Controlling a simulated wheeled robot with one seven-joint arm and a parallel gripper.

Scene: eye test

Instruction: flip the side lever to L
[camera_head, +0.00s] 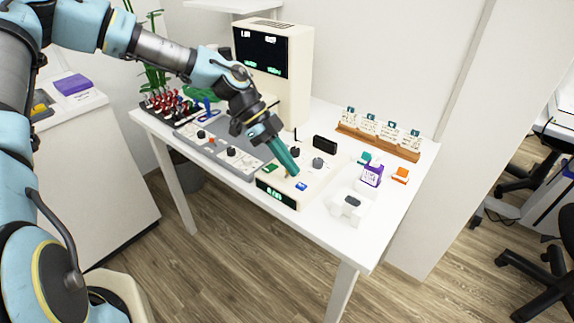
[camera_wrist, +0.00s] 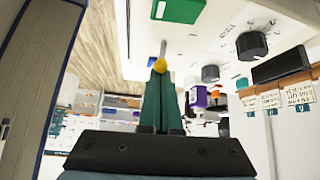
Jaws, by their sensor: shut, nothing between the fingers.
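A cream console (camera_head: 311,187) with a green-lit display on its front stands at the table's front edge. It bears a green button (camera_head: 271,168), a blue button (camera_head: 301,186) and dark knobs. In the wrist view a lever with a metal stem and a yellow ball tip (camera_wrist: 160,65) stands right at my fingertips; I cannot tell whether they touch. My gripper (camera_head: 294,171) has teal fingers pressed together, empty, low over the console; they also show in the wrist view (camera_wrist: 159,78). The fingers hide part of the console top in the head view. I cannot read an L mark.
A grey control panel (camera_head: 222,153) lies left of the console. A tall cream unit with a dark screen (camera_head: 260,51) stands behind. A wooden card rack (camera_head: 378,142), a purple box (camera_head: 372,175), an orange item (camera_head: 400,175) and a white device (camera_head: 349,208) stand to the right.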

